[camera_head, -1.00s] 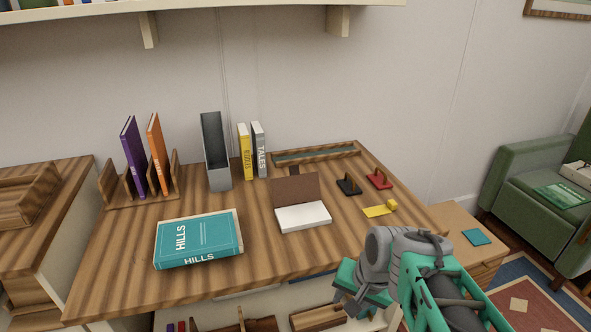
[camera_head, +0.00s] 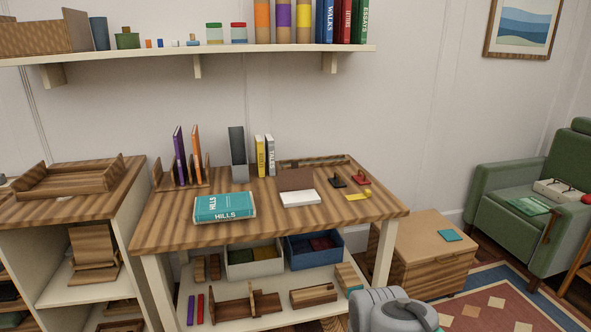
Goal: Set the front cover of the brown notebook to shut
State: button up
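The brown notebook (camera_head: 296,180) lies on the wooden desk (camera_head: 330,217), right of the middle. Its brown front cover stands up at the back edge, and its white pages (camera_head: 300,198) face up toward me. Nothing rests on the pages. Part of my arm shows at the bottom edge, low and right of the desk's front. My gripper's fingertips are not clearly visible, so I cannot see whether it is open or shut. The notebook is well apart from my arm.
A teal HILLS book (camera_head: 225,207) lies left of the notebook. Small black (camera_head: 338,180), red (camera_head: 362,177) and yellow (camera_head: 357,197) items sit to its right. Upright books and a grey holder (camera_head: 238,170) stand behind. A shelf (camera_head: 210,52) hangs above. The desk's front strip is clear.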

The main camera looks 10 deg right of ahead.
aim_at(294, 179)
jog(key=u, duration=0.75)
jog(key=i, duration=1.3)
jog(key=z, duration=0.25)
